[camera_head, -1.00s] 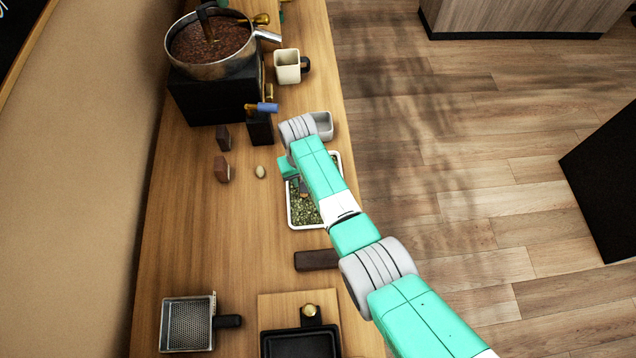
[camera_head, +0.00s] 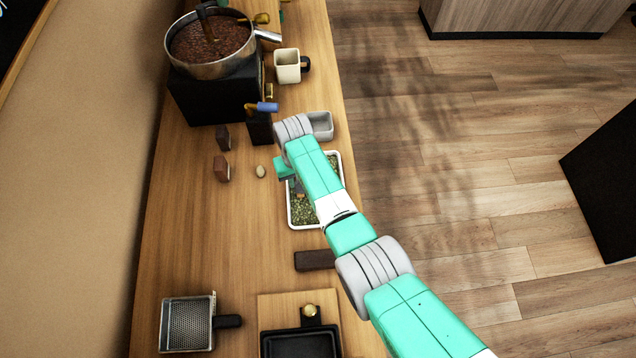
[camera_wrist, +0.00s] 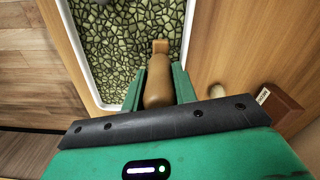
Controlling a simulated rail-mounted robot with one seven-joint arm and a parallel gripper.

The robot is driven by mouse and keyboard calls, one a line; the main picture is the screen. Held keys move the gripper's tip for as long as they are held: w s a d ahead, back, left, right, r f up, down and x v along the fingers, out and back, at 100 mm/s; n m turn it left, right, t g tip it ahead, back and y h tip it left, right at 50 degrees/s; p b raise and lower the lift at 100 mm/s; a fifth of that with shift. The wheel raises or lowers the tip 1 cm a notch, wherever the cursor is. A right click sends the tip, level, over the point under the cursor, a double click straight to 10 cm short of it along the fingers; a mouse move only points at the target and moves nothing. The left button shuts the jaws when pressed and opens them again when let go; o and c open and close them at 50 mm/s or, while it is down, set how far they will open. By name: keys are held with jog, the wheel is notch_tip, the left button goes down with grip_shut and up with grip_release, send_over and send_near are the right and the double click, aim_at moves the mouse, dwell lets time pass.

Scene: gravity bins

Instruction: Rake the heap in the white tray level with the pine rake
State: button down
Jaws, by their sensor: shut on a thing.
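The white tray (camera_head: 291,214) lies on the wooden counter and holds a heap of greenish, pebble-like bits (camera_head: 304,209). In the wrist view the tray's white rim (camera_wrist: 82,58) and the bits (camera_wrist: 120,38) show ahead of my gripper. My gripper (camera_wrist: 158,85) is shut on the tan wooden handle of the pine rake (camera_wrist: 158,88). The rake reaches over the tray; its working end is not clearly visible, and I cannot tell whether it touches the bits. In the head view my arm covers part of the tray, and the rake is mostly hidden.
A small brown block (camera_head: 221,168) and an egg-like pebble (camera_head: 261,171) lie left of the tray. A grey container (camera_head: 322,125) stands beyond it. A dark brown bar (camera_head: 313,260) lies on the near side. Bare counter (camera_head: 230,240) extends to the left.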

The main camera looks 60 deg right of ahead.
notch_tip(320, 180, up, 6)
jog(key=p, duration=0.5)
jog(key=shift+f, duration=0.1)
